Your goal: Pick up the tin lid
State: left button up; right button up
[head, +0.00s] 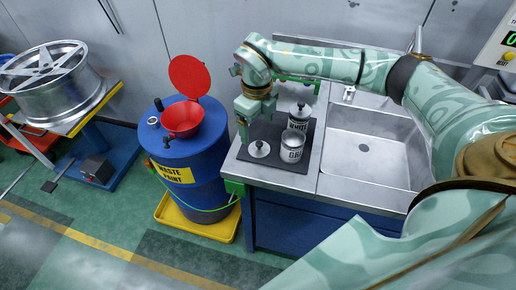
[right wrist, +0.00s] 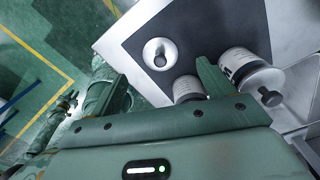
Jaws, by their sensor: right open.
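The tin lid (head: 260,149) is a pale round disc with a knob, lying on the dark mat (head: 243,156) at the left end of the bench. It also shows whole in the right wrist view (right wrist: 158,50). My right gripper (head: 254,122) is open and empty above the mat, apart from the lid. In the right wrist view the lid lies beyond the space between the fingers (right wrist: 160,80). An open white tin (head: 292,150) with black lettering stands right of the lid.
A second white tin (head: 298,118) with a knobbed lid stands behind the open tin, close to my right gripper. A sink (head: 365,145) lies to the right. A blue waste drum (head: 188,150) with a red funnel (head: 182,118) stands left of the bench.

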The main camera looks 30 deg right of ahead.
aim_at(259, 143)
jog(key=f, duration=0.2)
jog(key=f+b, duration=0.1)
jog(key=f, duration=0.4)
jog(key=shift+s+d, duration=0.1)
jog(key=shift+s, duration=0.3)
jog(key=shift+r, duration=0.15)
jog(key=c, duration=1.1)
